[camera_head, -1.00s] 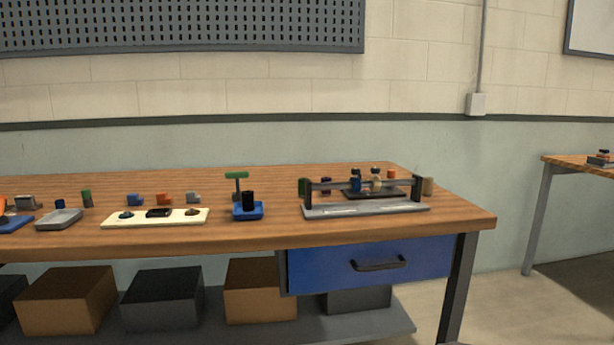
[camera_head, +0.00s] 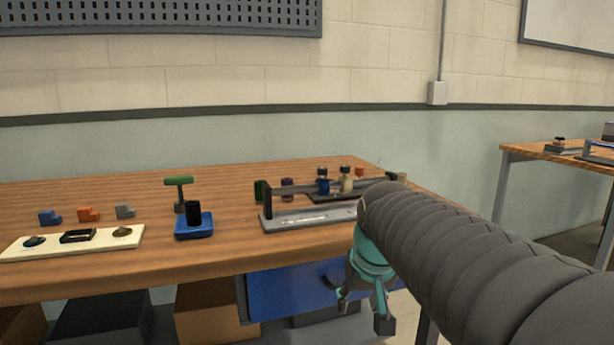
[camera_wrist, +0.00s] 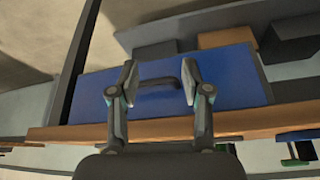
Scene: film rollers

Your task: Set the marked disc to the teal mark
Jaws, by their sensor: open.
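A cream panel (camera_head: 72,242) lies on the bench at the left of the head view. It carries a dark round piece (camera_head: 34,241), a black rectangular piece (camera_head: 78,236) and a brown round piece (camera_head: 122,232). I cannot tell which round piece is the marked disc, and no teal mark can be made out. My gripper (camera_head: 362,314) is open and empty, in front of the bench and well to the right of the panel. In the wrist view my gripper (camera_wrist: 159,75) has its fingers apart before the blue drawer (camera_wrist: 230,85); the panel is not visible there.
A blue tray (camera_head: 195,232) with a black cylinder stands right of the panel, and a green-topped T-shaped tool (camera_head: 178,186) behind it. A grey fixture (camera_head: 300,222) with a rail stands farther right. Small coloured blocks (camera_head: 88,213) sit behind the panel. The drawer is closed.

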